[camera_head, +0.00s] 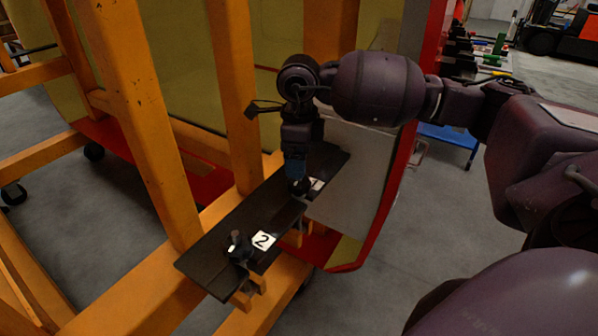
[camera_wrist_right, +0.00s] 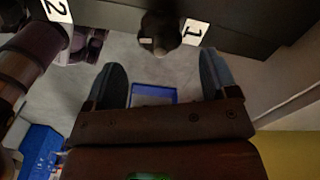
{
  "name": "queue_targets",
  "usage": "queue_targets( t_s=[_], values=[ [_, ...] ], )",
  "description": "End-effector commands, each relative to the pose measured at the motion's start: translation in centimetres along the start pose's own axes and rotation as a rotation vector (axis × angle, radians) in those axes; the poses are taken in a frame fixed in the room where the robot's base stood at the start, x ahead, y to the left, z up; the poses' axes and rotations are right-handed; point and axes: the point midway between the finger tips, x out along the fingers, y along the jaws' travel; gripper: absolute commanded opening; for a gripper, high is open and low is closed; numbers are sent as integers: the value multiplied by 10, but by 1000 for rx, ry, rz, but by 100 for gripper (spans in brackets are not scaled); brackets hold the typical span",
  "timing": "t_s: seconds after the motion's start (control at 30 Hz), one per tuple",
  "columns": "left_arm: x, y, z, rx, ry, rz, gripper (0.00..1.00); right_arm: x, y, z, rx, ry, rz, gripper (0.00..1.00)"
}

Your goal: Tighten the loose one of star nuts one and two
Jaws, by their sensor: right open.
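Star nut two (camera_head: 238,248) is a dark knob on the near end of the black plate (camera_head: 215,262), beside a white label marked 2 (camera_head: 263,240). Star nut one (camera_wrist_right: 160,32) is a dark knob next to the label marked 1 (camera_wrist_right: 195,33). My right gripper (camera_head: 297,182) points down at the far part of the plate and largely covers star nut one in the head view. In the right wrist view its blue-grey fingers (camera_wrist_right: 161,78) are spread, with star nut one beyond the gap, apart from both. I cannot tell which nut is loose. My left gripper is not in view.
Orange frame posts (camera_head: 150,130) stand left of and behind the plate. A red-edged yellow nosecone panel (camera_head: 375,235) rises close by my right arm. A blue cart (camera_head: 447,135) and a tool rack stand farther back.

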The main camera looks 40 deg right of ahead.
Motion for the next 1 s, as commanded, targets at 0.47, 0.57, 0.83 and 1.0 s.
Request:
queue_targets(
  t_s=[0.47,0.57,0.83,1.0],
  values=[
    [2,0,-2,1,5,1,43,-46,0,0,0,0,1,80],
    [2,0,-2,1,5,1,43,-46,0,0,0,0,1,80],
    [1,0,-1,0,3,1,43,-46,0,0,0,0,0,80],
    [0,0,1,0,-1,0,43,-46,0,0,0,0,0,80]
  ],
)
